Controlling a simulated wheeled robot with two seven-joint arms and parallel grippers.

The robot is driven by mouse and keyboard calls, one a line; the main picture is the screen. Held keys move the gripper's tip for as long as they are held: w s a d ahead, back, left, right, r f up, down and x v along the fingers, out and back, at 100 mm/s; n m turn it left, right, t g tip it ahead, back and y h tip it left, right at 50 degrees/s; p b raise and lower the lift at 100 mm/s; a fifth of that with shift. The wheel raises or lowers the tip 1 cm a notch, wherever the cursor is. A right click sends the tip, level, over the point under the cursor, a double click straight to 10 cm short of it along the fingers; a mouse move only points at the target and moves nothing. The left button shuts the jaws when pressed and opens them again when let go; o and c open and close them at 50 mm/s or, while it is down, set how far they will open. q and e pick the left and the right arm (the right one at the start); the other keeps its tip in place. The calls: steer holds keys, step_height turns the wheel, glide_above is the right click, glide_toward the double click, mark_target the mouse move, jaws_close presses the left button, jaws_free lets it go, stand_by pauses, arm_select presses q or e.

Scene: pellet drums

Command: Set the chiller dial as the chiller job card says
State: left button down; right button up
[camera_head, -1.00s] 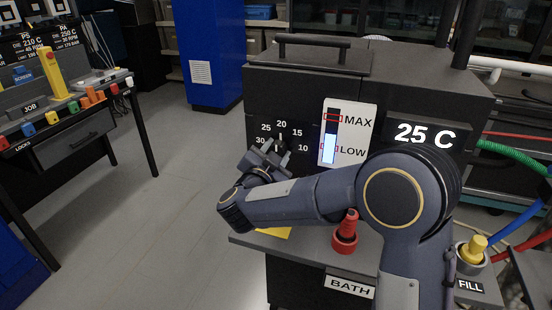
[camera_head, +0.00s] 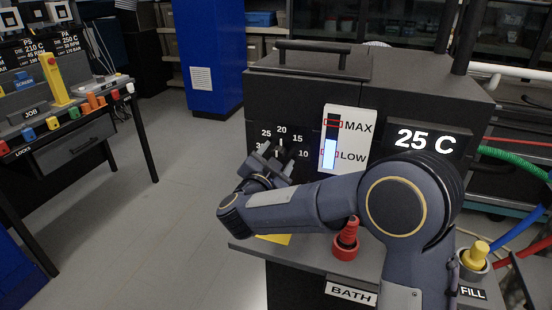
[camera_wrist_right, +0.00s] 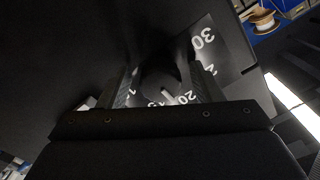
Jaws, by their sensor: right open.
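The chiller (camera_head: 400,90) is a dark box with a lit display (camera_head: 425,140) reading 25 C. Its dial (camera_head: 281,147) is a dark knob on the front face, with 25, 20, 15 and 10 printed around it; 30 is partly covered. My right gripper (camera_head: 274,160) is open at the dial and hides its lower part. In the right wrist view, the round knob (camera_wrist_right: 162,82) shows between the two open fingers (camera_wrist_right: 165,92), with a white pointer mark near 20. I cannot tell whether the fingers touch it. My left gripper is out of view.
A level gauge (camera_head: 347,138) marked MAX and LOW is right of the dial. A red knob (camera_head: 347,236) and a yellow cap (camera_head: 475,250) stand near my right arm. A yellow patch (camera_head: 275,239) is mostly hidden by the arm. Open floor (camera_head: 180,200) lies left.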

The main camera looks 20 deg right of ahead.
steer(key=v, duration=0.7)
steer(key=shift+s+a, duration=0.25)
steer(key=shift+s, duration=0.1)
steer(key=s+d+r+n+t+y+p, duration=0.1)
steer(key=s+d+r+n+y+p, duration=0.2)
steer(key=r+n+y+p, duration=0.5)
steer(key=s+d+f+n+g+y, duration=0.1)
steer(key=s+f+g+y, duration=0.1)
steer(key=s, duration=0.6)
steer(key=s+d+f+n+g+y+p, duration=0.1)
steer(key=s+d+f+g+y, duration=0.1)
steer(key=s+g, duration=0.3)
steer(key=s+d+f+n+g+y+p, duration=0.1)
steer(key=s+d+f+g, duration=0.1)
steer(key=s, duration=1.1)
step_height(320, 180, down, 3)
steer(key=shift+s+r+n+g+y, duration=0.2)
steer(key=shift+n+g+y, duration=0.2)
steer(key=shift+g, duration=0.3)
